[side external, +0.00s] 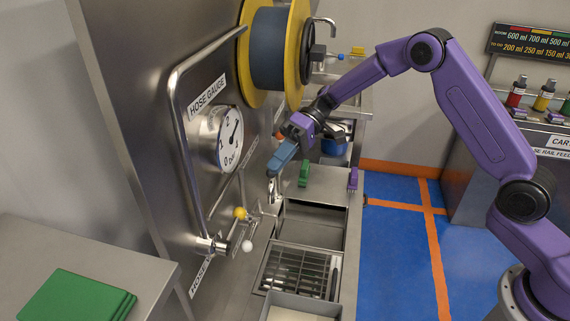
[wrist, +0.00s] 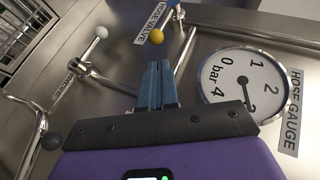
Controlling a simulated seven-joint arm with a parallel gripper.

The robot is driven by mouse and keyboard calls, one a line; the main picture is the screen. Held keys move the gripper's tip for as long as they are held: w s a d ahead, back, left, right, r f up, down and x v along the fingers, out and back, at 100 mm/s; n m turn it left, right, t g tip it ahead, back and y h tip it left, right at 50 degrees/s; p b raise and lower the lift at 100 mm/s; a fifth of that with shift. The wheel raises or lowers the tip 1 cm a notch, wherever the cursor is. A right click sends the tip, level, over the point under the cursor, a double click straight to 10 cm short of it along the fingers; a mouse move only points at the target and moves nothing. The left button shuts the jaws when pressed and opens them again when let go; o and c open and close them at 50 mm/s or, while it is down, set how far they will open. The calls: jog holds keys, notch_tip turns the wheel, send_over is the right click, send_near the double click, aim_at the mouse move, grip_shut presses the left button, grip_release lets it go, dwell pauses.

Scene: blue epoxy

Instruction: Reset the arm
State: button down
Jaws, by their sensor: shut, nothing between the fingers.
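My gripper (side external: 278,166) is at the end of the purple arm, in front of the steel panel (side external: 130,90). Its blue fingers are shut and empty, pointing down and left in the side external view. In the wrist view my gripper (wrist: 158,70) shows its fingers closed together. The hose gauge (side external: 229,138) is on the panel to the left of the fingers; in the wrist view the gauge (wrist: 243,84) is to their right, with its needle near 3.
A yellow knob (side external: 240,213) and a white knob (side external: 247,246) stick out below the gauge. A hose reel (side external: 272,50) hangs above. A sink with a grate (side external: 298,268) lies below. Green pads (side external: 75,298) lie on the left counter. Blue floor (side external: 395,250) is open at right.

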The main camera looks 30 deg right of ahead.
jog(key=s+d+r+n+g+h, duration=0.15)
jog(key=s+h, duration=0.25)
jog(key=s, duration=0.6)
jog(key=s+d+r+n+g+h, duration=0.1)
jog(key=s+r+h, duration=0.15)
jog(key=s, duration=0.65)
jog(key=s+d+f+n+t+h, duration=0.1)
jog(key=s+d+n+t+h, duration=0.3)
jog(key=s+d, duration=1)
jog(key=shift+s+d+t+h, duration=0.2)
jog(key=shift+s+t+h, duration=0.45)
jog(key=shift+s+t, duration=0.45)
